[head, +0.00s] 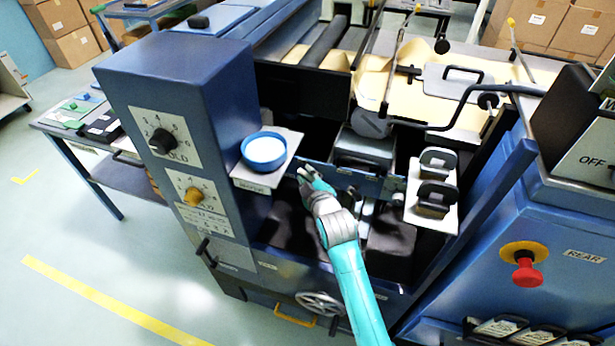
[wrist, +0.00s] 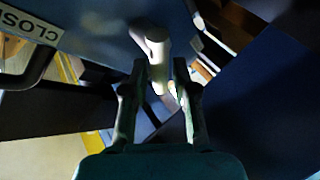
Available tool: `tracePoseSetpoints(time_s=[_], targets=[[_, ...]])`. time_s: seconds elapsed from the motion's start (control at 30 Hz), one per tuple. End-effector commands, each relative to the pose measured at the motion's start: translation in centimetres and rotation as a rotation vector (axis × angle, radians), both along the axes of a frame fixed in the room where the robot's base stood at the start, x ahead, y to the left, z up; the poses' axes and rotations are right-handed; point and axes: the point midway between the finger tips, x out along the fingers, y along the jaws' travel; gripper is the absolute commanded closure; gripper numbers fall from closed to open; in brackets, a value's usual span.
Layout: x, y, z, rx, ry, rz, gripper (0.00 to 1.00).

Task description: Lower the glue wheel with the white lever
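My gripper (head: 308,174) is in the machine's front opening, just right of the tray with the blue bowl. In the wrist view my gripper (wrist: 160,68) has its two fingers apart. A pale lever with a rounded end (wrist: 153,42), likely the white lever, shows straight ahead, its lower part in the gap between the fingertips. I cannot tell whether the fingers touch it. In the head view I cannot make the lever out with certainty near my gripper. A grey round part (head: 370,124) sits above the opening; I cannot tell whether it is the glue wheel.
A blue bowl (head: 264,149) stands on a small tray left of my gripper. A white holder (head: 432,210) with black handles is to the right. A handwheel (head: 319,303) is below. A red stop button (head: 527,271) is at right. A CLOSE label (wrist: 32,26) shows beside the lever.

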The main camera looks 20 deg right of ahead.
Motion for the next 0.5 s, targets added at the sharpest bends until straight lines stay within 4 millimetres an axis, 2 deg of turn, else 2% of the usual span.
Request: tracePoseSetpoints(time_s=[0.17,0.3,0.5], targets=[[0.0,-0.01,-0.01,0.0,0.0,0.0,0.72],[-0.01,0.0,-0.01,0.0,0.0,0.0,1.0],[-0.01,0.0,-0.01,0.0,0.0,0.0,1.0]])
